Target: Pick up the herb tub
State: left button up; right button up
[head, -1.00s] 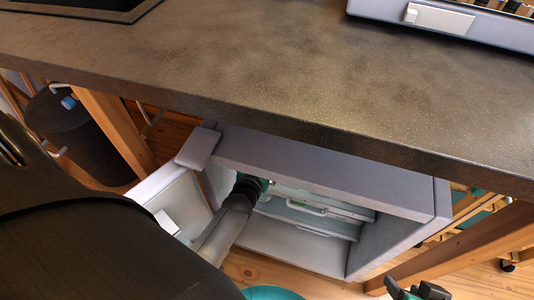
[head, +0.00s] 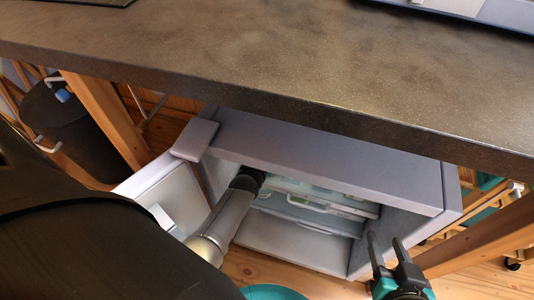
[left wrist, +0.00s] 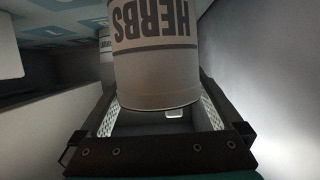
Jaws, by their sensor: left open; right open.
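The herb tub (left wrist: 155,70) is a white tub with "HERBS" in dark letters, upside down in the left wrist view. My left gripper (left wrist: 157,88) is open, with one finger on each side of the tub's near end. I cannot tell whether the fingers touch it. In the head view my left arm reaches into the open grey fridge (head: 325,165) under the counter, and its gripper and the tub are hidden there. My right gripper (head: 386,242) is open and empty in front of the fridge's right side.
The dark counter (head: 270,70) overhangs the fridge. The fridge door (head: 160,190) stands open at left, close to my left arm. Inside are pale drawers or shelves (head: 315,205). Another pale container (left wrist: 105,42) stands behind the tub.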

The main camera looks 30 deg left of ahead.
pick_arm(q)
jog(key=shift+w, duration=0.15)
jog(key=c, duration=1.1)
